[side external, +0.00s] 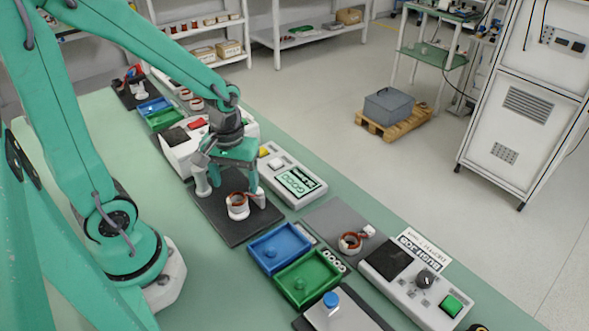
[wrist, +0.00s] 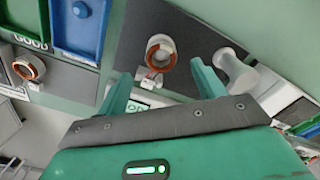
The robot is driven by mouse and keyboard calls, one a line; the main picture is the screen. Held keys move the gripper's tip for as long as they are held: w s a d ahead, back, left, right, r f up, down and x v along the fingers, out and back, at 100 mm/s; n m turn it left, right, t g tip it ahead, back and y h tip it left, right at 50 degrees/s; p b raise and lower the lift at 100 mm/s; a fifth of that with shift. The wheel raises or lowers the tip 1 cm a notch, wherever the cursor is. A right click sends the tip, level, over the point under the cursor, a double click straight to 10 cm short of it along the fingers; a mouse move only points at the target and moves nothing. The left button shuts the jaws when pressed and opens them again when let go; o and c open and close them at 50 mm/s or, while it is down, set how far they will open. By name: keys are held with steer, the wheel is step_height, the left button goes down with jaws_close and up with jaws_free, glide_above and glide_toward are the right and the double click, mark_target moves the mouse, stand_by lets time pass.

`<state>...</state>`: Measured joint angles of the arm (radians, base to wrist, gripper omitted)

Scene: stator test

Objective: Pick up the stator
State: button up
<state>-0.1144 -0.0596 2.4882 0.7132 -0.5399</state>
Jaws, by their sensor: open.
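A stator (side external: 237,207), a white ring with copper-coloured windings, stands on a dark mat (side external: 228,232) in the side external view. In the wrist view the stator (wrist: 161,52) lies just ahead of my gripper, between the lines of the two fingers, with a white connector beside it. My gripper (side external: 232,180) is open and empty, pointing down above the mat close to the stator. In the wrist view my gripper (wrist: 160,70) shows both green fingers spread apart. Whether a finger touches the stator or its connector cannot be told.
A white post (wrist: 233,68) stands close to the right finger in the wrist view. Blue (side external: 280,247) and green (side external: 308,277) trays sit beside the mat. Another stator (side external: 351,242) lies on a grey mat. A control box (side external: 420,285) and a display unit (side external: 297,180) stand nearby.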

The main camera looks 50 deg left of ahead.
mark_target(236, 194)
steer(key=shift+s+f, duration=0.1)
steer(key=shift+f, duration=2.5)
steer(key=c, duration=1.2)
steer(key=shift+c, duration=0.2)
steer(key=shift+r, duration=0.2)
steer(key=shift+r, duration=1.5)
steer(key=s+d+r, duration=0.4)
steer(key=d+r, duration=0.3)
steer(key=d, duration=0.3)
steer(key=shift+s+d+r, duration=0.25)
steer(key=shift+s+r, duration=0.05)
steer(key=shift+s, duration=0.05)
